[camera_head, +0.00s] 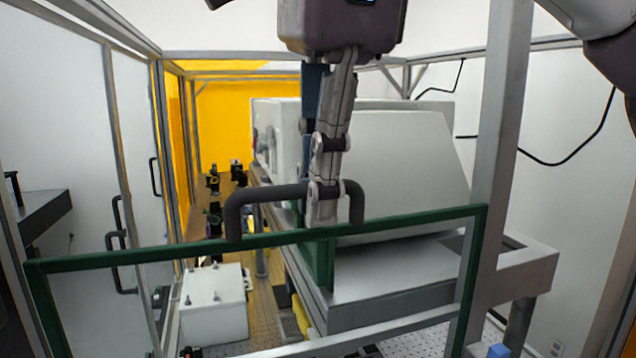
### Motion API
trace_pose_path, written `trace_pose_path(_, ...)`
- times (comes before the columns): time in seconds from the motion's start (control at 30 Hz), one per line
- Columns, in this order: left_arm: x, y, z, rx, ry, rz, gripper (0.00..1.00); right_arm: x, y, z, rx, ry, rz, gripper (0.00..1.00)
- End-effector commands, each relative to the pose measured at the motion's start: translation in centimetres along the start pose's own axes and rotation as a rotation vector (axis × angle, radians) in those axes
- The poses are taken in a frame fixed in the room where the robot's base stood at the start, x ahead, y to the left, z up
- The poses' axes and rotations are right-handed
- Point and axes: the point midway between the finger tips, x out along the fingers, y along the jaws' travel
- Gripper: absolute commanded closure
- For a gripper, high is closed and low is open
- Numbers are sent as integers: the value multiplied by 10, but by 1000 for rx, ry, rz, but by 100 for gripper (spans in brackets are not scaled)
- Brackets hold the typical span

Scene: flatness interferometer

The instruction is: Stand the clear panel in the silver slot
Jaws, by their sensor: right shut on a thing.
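The clear panel (130,256) is a see-through sheet in a dark green frame, with a dark grey bar handle (268,194) at its top. It spans the lower part of the head view, upright, its top edge sloping up to the right. Its lower edge is out of view. My right gripper (322,205) comes down from the top and is shut on the panel's handle. Silver framing shows near the panel, with a lower rail (400,335) and a thick post (500,150) at the right. I cannot make out the slot itself. My left gripper is not in view.
Behind the panel, a large pale instrument housing (400,160) stands on a grey bench (400,275). A white box (213,305) sits at the lower left. White doors with black handles (118,262) are at the left, and a yellow screen (240,125) is at the back.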

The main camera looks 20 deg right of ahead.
Motion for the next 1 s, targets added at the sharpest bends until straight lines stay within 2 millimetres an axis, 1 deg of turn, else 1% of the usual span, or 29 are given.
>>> trace_pose_path(0.47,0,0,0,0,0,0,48,-1,0,0,1,-3,-3,100)
trace_pose_path(1.0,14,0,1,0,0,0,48,17,4,0,1,-3,-2,100)
